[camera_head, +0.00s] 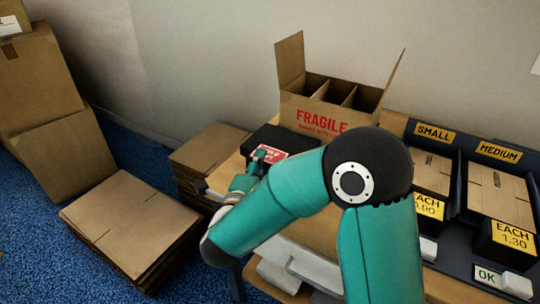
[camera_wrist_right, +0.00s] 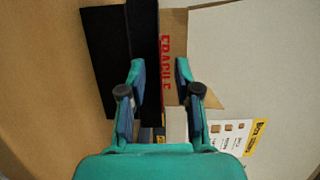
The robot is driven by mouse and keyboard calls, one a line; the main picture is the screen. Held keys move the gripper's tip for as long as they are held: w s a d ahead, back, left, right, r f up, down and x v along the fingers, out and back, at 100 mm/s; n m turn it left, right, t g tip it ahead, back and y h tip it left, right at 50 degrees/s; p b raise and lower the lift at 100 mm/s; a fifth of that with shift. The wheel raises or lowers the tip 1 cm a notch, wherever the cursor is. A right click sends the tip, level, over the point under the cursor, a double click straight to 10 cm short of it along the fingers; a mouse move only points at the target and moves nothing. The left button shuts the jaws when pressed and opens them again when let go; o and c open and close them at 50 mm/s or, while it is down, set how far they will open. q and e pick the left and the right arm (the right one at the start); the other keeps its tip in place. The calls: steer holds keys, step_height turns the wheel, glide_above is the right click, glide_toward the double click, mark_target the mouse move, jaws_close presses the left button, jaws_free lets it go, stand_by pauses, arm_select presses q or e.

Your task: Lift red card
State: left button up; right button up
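The red card (camera_head: 271,154), with white lettering, shows at the front of a dark block or holder (camera_head: 284,137) on the table, in the head view. My right gripper (camera_head: 258,159) is right at the card and hides part of it. I cannot tell from the head view whether it touches the card. In the right wrist view my right gripper (camera_wrist_right: 160,72) has its two fingers spread apart, with no card clearly held between them. The card cannot be made out for certain there. My left gripper is in neither view.
An open divided carton marked FRAGILE (camera_head: 318,121) stands behind the dark block. Stacked flat cardboard (camera_head: 208,147) lies left of the table, with more (camera_head: 130,220) on the blue floor. Bins labelled SMALL (camera_head: 436,133) and MEDIUM (camera_head: 499,151) stand at right.

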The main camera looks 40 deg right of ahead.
jaws_close()
